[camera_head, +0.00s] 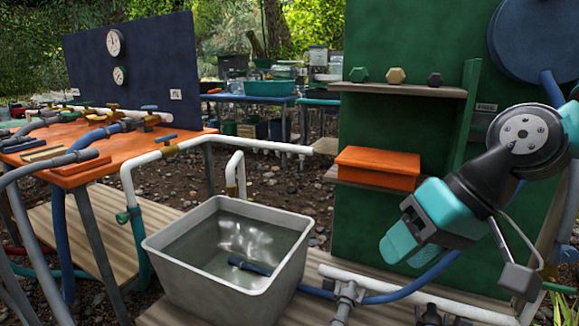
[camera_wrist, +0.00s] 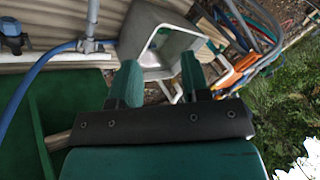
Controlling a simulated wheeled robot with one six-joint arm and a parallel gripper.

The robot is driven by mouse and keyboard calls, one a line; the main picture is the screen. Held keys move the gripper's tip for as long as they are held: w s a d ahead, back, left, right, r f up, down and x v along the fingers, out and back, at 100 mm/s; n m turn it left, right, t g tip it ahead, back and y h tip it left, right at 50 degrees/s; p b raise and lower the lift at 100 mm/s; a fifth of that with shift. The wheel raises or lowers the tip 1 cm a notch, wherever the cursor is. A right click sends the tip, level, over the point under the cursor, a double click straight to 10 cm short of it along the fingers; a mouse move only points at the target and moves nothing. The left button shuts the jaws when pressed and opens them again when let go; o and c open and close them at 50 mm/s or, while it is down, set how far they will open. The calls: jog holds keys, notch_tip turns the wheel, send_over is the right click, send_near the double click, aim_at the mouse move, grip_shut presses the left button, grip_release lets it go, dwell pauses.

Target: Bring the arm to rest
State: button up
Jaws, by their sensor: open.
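My gripper (camera_head: 400,243) hangs at the right in the head view, in front of the green panel (camera_head: 400,120), pointing down and to the left. In the wrist view its two green fingers (camera_wrist: 158,85) stand apart, and I see nothing held between them. The grey tub (camera_head: 160,250) of water stands below and to the left of the gripper, apart from it. The tub also shows beyond the fingertips in the wrist view (camera_wrist: 142,22). The arm is bent, coming in from the right edge of the head view.
An orange box (camera_head: 376,168) sits on a low shelf left of my arm. Several hex nuts stand on the upper shelf (camera_head: 400,89). A blue hose (camera_head: 410,288) and white pipe (camera_head: 440,306) run below the gripper. An orange bench (camera_head: 85,150) with pipes and valves stands left.

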jog(key=s+f+n+g+h, duration=0.2)
jog(key=s+f+n, duration=0.15)
jog(key=s, duration=0.75)
notch_tip(320, 180, up, 34)
jog(key=p, duration=3.3)
jog(key=shift+s+a, duration=0.2)
jog(key=shift+a, duration=0.05)
